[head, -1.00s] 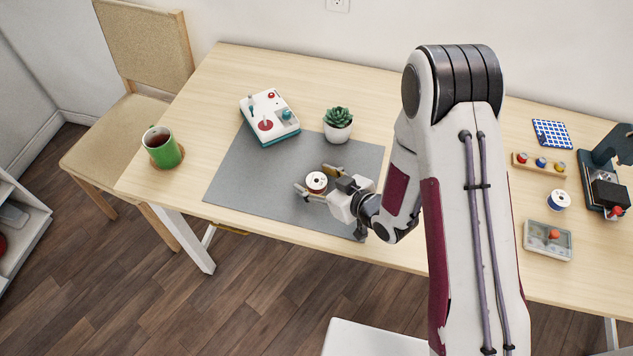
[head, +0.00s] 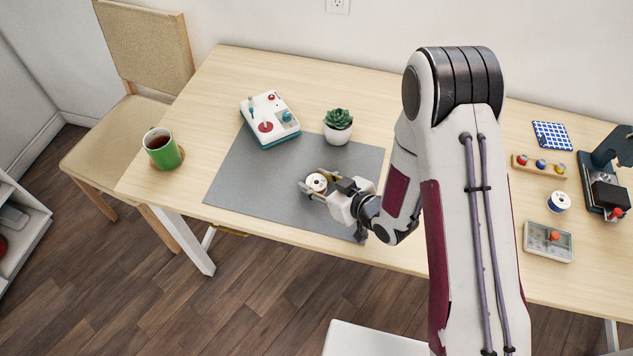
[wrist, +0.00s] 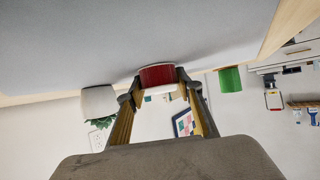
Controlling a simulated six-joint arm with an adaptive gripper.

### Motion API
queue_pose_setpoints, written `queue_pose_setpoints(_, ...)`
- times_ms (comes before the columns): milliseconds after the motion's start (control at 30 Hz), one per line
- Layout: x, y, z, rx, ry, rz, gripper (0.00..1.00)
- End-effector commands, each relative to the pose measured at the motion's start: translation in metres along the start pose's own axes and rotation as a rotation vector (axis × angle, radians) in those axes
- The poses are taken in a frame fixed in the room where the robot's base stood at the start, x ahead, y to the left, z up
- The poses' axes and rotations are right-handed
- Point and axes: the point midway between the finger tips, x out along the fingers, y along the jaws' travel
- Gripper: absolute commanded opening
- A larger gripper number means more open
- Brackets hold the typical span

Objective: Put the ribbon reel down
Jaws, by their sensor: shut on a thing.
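The ribbon reel (head: 316,182) has a white top with a dark centre hole in the head view. In the wrist view the reel (wrist: 157,76) shows a dark red side and a white rim. My gripper (head: 313,184) is shut on the reel, one finger on each side. The reel is over the front middle of the grey mat (head: 250,190), upright. The wrist view looks upside down, with the mat (wrist: 70,45) at the top. I cannot tell whether the reel touches the mat. My fingers hide part of its sides.
A green mug (head: 162,150) is far left. A blue spool (head: 558,201) and a clear box (head: 548,241) lie right. The mat's left part is clear.

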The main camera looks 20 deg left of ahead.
Motion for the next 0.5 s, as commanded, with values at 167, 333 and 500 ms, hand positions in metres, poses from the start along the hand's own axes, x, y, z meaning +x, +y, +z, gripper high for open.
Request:
queue_pose_setpoints(167,-0.002,0.000,-0.005,-0.001,0.002,0.000,0.17)
queue_pose_setpoints(333,-0.007,0.000,-0.014,-0.002,0.002,0.000,0.17)
queue_pose_setpoints(500,-0.015,0.000,-0.028,-0.001,0.003,0.000,0.17)
